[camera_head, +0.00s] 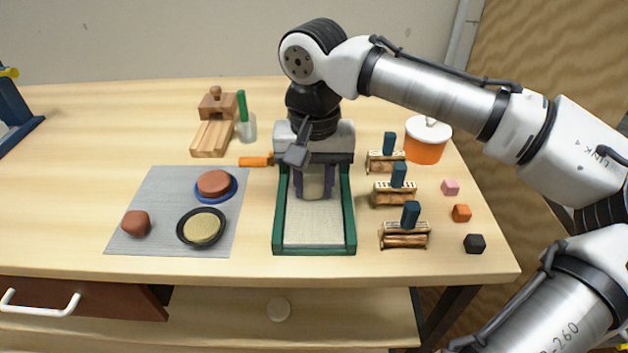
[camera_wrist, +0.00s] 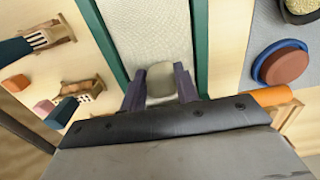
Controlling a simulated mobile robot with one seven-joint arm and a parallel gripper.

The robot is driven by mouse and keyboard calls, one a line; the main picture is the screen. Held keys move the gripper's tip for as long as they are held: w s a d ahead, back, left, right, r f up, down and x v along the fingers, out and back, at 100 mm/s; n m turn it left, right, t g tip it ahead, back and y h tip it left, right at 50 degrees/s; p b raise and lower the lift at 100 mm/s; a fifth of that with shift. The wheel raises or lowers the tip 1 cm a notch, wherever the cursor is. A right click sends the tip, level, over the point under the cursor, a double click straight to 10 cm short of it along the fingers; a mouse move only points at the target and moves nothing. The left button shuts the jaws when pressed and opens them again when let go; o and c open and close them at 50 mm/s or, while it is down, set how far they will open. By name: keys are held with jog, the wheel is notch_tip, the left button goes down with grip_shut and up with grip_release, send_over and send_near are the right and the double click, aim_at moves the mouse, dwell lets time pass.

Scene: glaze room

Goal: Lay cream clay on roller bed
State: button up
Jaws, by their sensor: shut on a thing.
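My gripper (camera_head: 314,190) is shut on the cream clay (camera_head: 313,183), a small pale rounded piece. In the wrist view, the clay (camera_wrist: 161,80) sits between the two dark purple fingers (camera_wrist: 160,88). Gripper and clay are over the rear half of the roller bed (camera_head: 318,230), a pale textured bed between green side rails. The bed (camera_wrist: 152,30) also shows below the clay in the wrist view. I cannot tell whether the clay touches the bed. The bed's far end is hidden behind my gripper.
Left is a grey mat (camera_head: 160,190) with a brown lump (camera_head: 136,223), a blue dish (camera_head: 229,190) and a black dish (camera_head: 181,232). An orange handle (camera_head: 256,161) lies close left of my gripper.

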aim_at(314, 191)
jog(key=shift+f, duration=0.2)
jog(key=o, duration=1)
notch_tip(314, 191, up, 12)
jog(key=shift+r, duration=0.2)
